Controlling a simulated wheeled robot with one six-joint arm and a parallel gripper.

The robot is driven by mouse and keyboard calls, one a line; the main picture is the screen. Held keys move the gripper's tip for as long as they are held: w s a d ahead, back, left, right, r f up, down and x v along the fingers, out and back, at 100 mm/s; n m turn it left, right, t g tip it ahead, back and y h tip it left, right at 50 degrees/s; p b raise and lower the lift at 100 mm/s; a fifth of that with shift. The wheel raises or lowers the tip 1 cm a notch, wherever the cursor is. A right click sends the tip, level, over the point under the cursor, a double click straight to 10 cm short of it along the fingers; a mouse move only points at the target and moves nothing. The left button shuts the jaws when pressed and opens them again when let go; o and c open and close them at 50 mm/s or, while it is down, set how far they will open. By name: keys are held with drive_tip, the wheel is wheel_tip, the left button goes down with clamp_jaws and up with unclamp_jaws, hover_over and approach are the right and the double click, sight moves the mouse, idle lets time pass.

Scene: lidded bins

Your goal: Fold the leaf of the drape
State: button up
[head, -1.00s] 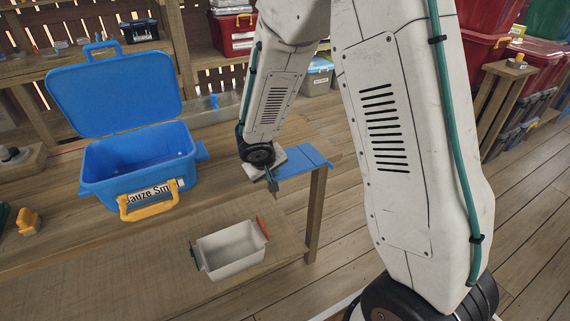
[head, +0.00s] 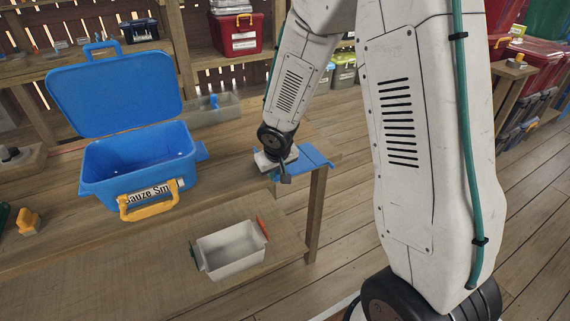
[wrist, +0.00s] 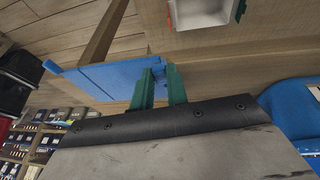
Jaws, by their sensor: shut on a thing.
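The blue drape (head: 314,157) lies at the right end of the wooden bench, by its corner, with crease lines across it. My gripper (head: 285,178) is at the drape's near left part, and my wrist hides some of the cloth behind it. In the wrist view the drape (wrist: 100,80) spreads to the left of my two green fingers (wrist: 160,72). The fingers are shut on the drape's leaf, with a bit of blue showing between their tips.
An open blue bin (head: 140,160) with a raised lid and yellow latch stands left on the bench (head: 235,140). A small white tray (head: 232,250) with red and green handles sits on the lower shelf. Open floor lies right of the bench.

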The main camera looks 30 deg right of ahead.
drive_tip(key=o, duration=0.7)
drive_tip(key=shift+s, duration=0.1)
drive_tip(key=shift+s+a+r, duration=0.1)
drive_tip(key=shift+s+r, duration=0.65)
drive_tip(key=shift+r, duration=0.25)
drive_tip(key=shift+s+r, duration=0.75)
drive_tip(key=shift+r, duration=0.2)
drive_tip(key=shift+s+a+r, duration=0.1)
drive_tip(key=shift+s+r, duration=0.65)
drive_tip(key=shift+r, duration=0.25)
